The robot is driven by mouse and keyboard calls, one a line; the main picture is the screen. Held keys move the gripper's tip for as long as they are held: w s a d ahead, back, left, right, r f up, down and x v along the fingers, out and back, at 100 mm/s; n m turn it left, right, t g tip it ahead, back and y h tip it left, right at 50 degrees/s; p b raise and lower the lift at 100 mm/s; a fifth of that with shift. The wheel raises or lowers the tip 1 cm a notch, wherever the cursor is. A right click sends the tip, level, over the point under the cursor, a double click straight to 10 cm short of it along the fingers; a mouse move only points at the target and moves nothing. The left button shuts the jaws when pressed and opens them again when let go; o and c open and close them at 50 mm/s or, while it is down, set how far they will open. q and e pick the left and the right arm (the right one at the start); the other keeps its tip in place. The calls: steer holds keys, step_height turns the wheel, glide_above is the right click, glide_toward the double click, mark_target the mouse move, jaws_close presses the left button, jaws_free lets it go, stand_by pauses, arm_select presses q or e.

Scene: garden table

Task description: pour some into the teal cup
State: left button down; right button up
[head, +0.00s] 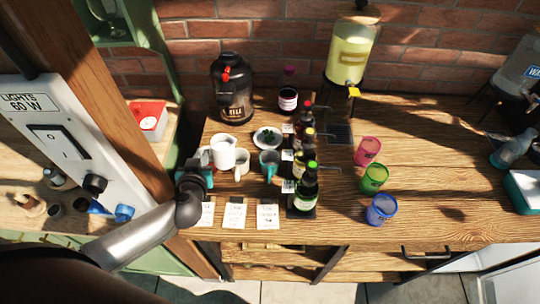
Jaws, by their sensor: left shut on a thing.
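The teal cup (269,165) stands upright on the wooden table, left of the dark bottles. My left gripper (206,160) comes in from the lower left and is shut on a white jug (222,153), at the jug's left side. The jug is left of the teal cup and apart from it; a white mug (241,164) stands between them. I cannot tell what is inside the jug, and my wrist hides part of the grip. My right gripper is not in view.
Several bottles (306,192) with spouts stand right of the teal cup. A small plate (267,138) is behind it, and cards (235,215) lie in front. Pink (368,151), green (374,178) and blue (381,209) cups stand farther right. A drink dispenser (351,50) is at the back.

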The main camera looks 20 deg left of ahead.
mark_target(210, 147)
arm_select(q)
steer(key=shift+w+d+r+m+y+p, duration=0.35)
steer(key=shift+d+r+m+p, duration=0.15)
steer(key=shift+r, duration=0.25)
steer(key=shift+w+d+r+m+g+y, duration=0.35)
steer(key=shift+w+d+r+m+g, duration=0.1)
steer(key=shift+d+m+g, duration=0.15)
steer(key=shift+d+f, duration=0.15)
steer(key=shift+d, duration=0.1)
steer(key=shift+w+d+m+y, duration=0.4)
steer(key=shift+w+d+m, duration=0.05)
steer(key=shift+m, duration=0.15)
steer(key=shift+w+d+r+m+g+y, duration=0.4)
steer(key=shift+d+r+g, duration=0.1)
steer(key=shift+d+r, duration=0.2)
steer(key=shift+d, duration=0.1)
steer(key=shift+w+d+f+m+y, duration=0.1)
steer(key=shift+w+d+m+y, duration=0.2)
steer(key=shift+d+m+y, duration=0.4)
steer(key=shift+w+m+g, duration=0.15)
steer(key=shift+m+g, duration=0.15)
steer(key=shift+m, duration=0.1)
steer(key=shift+d, duration=0.15)
